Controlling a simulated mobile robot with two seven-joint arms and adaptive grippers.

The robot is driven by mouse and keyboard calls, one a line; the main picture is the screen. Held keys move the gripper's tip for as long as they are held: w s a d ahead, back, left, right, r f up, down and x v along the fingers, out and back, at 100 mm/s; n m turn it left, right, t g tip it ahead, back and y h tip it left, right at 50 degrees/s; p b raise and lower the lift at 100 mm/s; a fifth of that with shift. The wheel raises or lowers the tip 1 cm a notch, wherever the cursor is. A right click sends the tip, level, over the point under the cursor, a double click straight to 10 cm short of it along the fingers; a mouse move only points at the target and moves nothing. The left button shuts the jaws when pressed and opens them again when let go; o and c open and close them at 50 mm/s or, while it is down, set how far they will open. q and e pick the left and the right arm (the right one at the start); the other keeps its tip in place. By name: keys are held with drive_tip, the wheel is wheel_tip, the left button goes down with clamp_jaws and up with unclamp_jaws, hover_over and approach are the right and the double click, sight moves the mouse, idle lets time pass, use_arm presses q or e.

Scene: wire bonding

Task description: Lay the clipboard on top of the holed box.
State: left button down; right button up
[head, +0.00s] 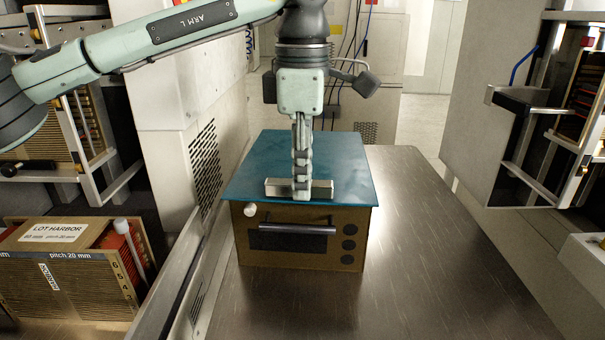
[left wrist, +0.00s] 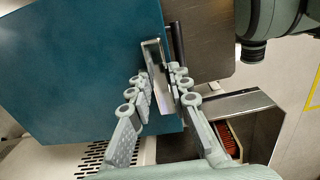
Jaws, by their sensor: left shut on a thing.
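The teal clipboard (head: 245,180) is flat and level over the top of the brown holed box (head: 262,254), covering its whole top. I cannot tell whether it touches the box all over. The box front has a dark window, a bar handle and dark round spots at its right. My left gripper (head: 301,192) points down and is shut on the clipboard's metal clip (head: 320,188) near the front edge. In the left wrist view, the fingers (left wrist: 162,76) stand on both sides of the clip (left wrist: 157,62), with the teal board (left wrist: 80,70) behind. My right gripper is not in view.
The box stands on a metal table (head: 430,250) with bare room to its right and front. A low metal rail (head: 190,285) runs along the left. A slotted wooden rack (head: 70,285) marked LOT HARBOR stands at the far left. A grey cabinet (head: 490,110) stands at the right.

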use_arm(q)
drive_tip(key=shift+f, duration=0.3)
drive_tip(key=c, duration=1.3)
unclamp_jaws()
wheel_tip(320, 180, up, 12)
drive_tip(key=shift+s, duration=0.1)
